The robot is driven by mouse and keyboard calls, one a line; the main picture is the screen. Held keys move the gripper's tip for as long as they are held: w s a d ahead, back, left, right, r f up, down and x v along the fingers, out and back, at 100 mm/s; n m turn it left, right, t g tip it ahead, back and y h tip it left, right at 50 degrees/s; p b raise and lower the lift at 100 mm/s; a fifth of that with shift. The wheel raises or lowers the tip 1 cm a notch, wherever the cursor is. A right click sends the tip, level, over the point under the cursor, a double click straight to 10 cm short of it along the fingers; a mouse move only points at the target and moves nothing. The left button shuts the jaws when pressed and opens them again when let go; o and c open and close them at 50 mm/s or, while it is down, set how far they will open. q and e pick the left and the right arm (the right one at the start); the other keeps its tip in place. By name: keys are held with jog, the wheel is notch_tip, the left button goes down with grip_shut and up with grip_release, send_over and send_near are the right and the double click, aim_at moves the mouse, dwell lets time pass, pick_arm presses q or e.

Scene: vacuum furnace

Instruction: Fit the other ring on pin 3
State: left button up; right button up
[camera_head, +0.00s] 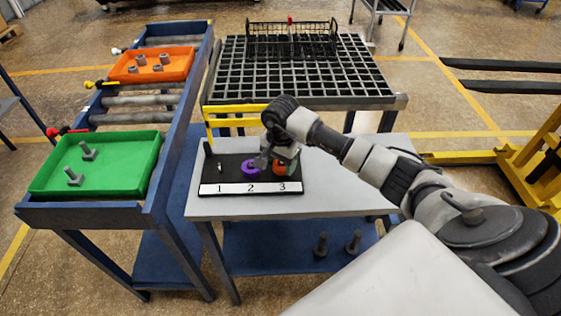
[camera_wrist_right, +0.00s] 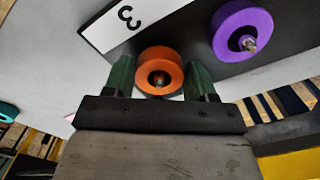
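A black board (camera_head: 232,180) with a white strip numbered 1 to 3 lies on the light table. Pin 1 (camera_head: 220,168) is bare. A purple ring (camera_head: 250,167) sits around pin 2; it also shows in the wrist view (camera_wrist_right: 242,30). The orange ring (camera_wrist_right: 158,72) is at pin 3, with the pin's tip showing in its hole. How far down it sits I cannot tell. My right gripper (camera_wrist_right: 160,66) has its dark green fingers on either side of the orange ring, seemingly touching it. My left gripper is not in view.
A yellow bracket (camera_head: 235,110) stands behind the board. A grid-topped table (camera_head: 300,75) is beyond it. Left is a roller rack with a green tray (camera_head: 115,160) and an orange tray (camera_head: 180,68) holding grey parts. The table front is clear.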

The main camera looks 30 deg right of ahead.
jog(key=o, duration=0.5)
jog(key=shift+c, duration=0.2)
notch_tip(320, 180, up, 11)
jog(key=b, duration=0.2)
jog(key=shift+f, duration=0.1)
dwell(0.3)
